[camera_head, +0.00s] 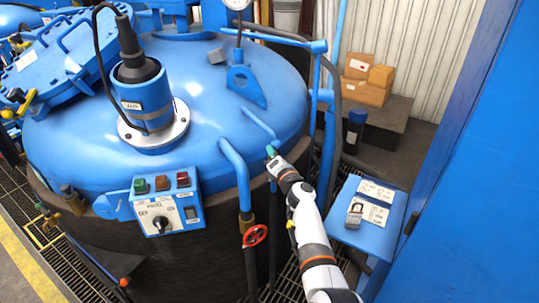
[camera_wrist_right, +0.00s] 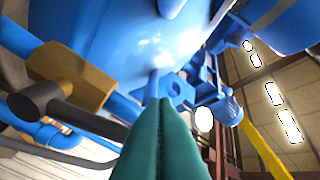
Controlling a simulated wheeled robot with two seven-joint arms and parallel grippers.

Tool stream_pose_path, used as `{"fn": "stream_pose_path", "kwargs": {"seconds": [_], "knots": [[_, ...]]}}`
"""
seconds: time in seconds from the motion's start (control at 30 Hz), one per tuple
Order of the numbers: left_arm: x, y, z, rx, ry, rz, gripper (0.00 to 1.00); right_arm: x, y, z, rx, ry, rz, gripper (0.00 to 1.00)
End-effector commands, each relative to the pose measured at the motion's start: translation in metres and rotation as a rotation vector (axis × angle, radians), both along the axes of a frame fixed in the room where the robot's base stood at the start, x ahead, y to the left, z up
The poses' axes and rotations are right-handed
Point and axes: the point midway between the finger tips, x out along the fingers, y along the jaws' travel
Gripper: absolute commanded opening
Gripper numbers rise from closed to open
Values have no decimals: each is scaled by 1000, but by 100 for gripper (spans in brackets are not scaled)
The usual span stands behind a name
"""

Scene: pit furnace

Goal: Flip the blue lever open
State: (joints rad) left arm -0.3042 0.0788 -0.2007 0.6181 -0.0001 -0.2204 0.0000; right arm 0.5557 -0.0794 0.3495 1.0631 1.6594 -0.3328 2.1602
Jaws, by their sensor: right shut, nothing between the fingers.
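My left gripper is not in view.
A control box (camera_head: 167,203) is on the furnace front. A blue stand (camera_head: 367,215) with a padlock (camera_head: 354,213) is at right. A brown block (camera_wrist_right: 70,75) is close in the wrist view.

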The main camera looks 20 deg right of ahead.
Motion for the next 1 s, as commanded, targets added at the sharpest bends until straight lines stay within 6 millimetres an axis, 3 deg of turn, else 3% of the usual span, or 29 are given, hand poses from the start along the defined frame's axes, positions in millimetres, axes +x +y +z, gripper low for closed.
{"fn": "stream_pose_path", "kwargs": {"seconds": [0.4,1.0], "knots": [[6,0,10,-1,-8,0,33,3,-15,8,-4,-2,-1,0],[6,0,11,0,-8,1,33,3,-17,8,-5,-2,-1,0]]}}
